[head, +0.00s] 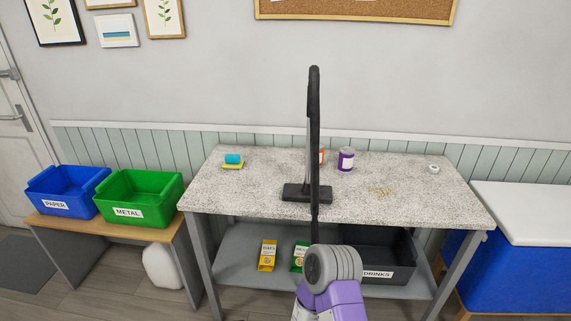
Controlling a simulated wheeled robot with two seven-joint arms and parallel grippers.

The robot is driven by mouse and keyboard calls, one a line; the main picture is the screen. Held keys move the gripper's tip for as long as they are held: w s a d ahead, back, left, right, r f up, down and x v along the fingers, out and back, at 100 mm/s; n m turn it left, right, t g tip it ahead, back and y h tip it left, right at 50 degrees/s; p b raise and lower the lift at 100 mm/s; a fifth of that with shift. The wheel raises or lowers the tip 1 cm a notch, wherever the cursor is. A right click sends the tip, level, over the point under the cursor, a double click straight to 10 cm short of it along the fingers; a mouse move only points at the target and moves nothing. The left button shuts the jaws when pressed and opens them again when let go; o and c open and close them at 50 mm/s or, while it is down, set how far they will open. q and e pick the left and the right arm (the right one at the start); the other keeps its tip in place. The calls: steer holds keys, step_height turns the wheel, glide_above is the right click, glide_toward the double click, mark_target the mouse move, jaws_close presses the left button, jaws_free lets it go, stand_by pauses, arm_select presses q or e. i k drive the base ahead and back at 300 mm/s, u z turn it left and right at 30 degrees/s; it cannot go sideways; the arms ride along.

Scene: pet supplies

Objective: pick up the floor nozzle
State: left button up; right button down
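The black floor nozzle (294,192) appears to rest on the speckled tabletop (235,190), left of its middle. A grey tube (308,150) rises from it, partly hidden by a long upright black hose or handle (314,110) that ends high against the wall.
A yellow and teal sponge (233,160), purple jar (346,160), small white round thing (434,168) and crumbs (380,192) are on the table. Bags and a dark DRINKS crate (377,274) are below. Bins stand left, a blue chest right. The tabletop's front right is clear.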

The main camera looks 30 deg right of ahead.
mark_target(291, 192)
steer(key=z, duration=3)
steer(key=i, duration=2.3)
steer(key=u, duration=3.65)
